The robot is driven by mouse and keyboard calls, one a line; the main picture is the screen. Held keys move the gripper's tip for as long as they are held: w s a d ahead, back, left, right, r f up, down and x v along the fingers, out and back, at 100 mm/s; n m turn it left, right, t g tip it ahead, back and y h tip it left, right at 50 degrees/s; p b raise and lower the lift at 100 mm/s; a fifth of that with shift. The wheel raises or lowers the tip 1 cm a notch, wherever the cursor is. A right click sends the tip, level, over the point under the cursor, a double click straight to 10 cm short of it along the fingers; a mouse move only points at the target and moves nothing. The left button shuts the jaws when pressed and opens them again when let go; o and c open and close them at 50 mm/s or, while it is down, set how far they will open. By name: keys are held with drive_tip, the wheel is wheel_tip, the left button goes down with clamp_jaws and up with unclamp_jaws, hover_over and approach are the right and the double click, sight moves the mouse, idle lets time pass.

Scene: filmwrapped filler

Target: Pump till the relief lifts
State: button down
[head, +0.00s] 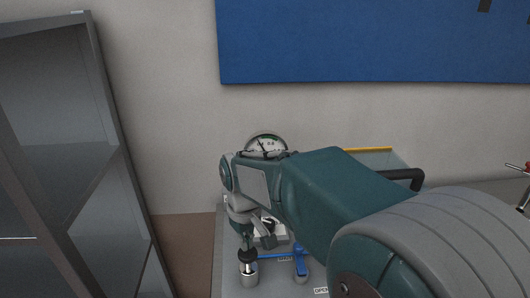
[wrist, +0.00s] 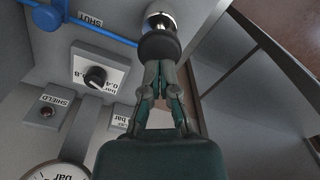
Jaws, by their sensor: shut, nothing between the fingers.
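A black pump knob (head: 247,256) tops a silver cylinder (head: 248,273) on the grey panel's front left. In the wrist view the knob (wrist: 160,46) sits on a bright metal shaft (wrist: 160,21). My gripper (head: 246,243) points down just above the knob. In the wrist view my gripper (wrist: 161,66) is shut and empty, its tips at the knob's top; I cannot tell whether they touch. A round gauge (head: 266,144) stands at the back, partly hidden by my arm. The gauge (wrist: 56,173) is cut off in the wrist view, and its needle is not readable there.
A blue lever (head: 300,262) lies right of the pump, by a SHUT label (wrist: 90,19). A black selector knob (wrist: 96,77) marked in bar and a SHIELD button (wrist: 47,112) are nearby. A grey open cabinet (head: 75,150) stands left. A dark handle (head: 410,177) is at right.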

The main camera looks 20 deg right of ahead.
sight(247, 252)
drive_tip(key=shift+f, duration=2)
drive_tip(key=shift+r, duration=2.55)
drive_tip(key=s+r+m+t, duration=0.1)
drive_tip(key=s+r+t, duration=0.1)
drive_tip(key=s, duration=0.5)
drive_tip(key=s+r+m+t, duration=0.1)
drive_tip(key=s+r+t, duration=0.1)
drive_tip(key=s, duration=0.5)
drive_tip(key=shift+r+t, duration=0.4)
drive_tip(key=shift+t, duration=0.4)
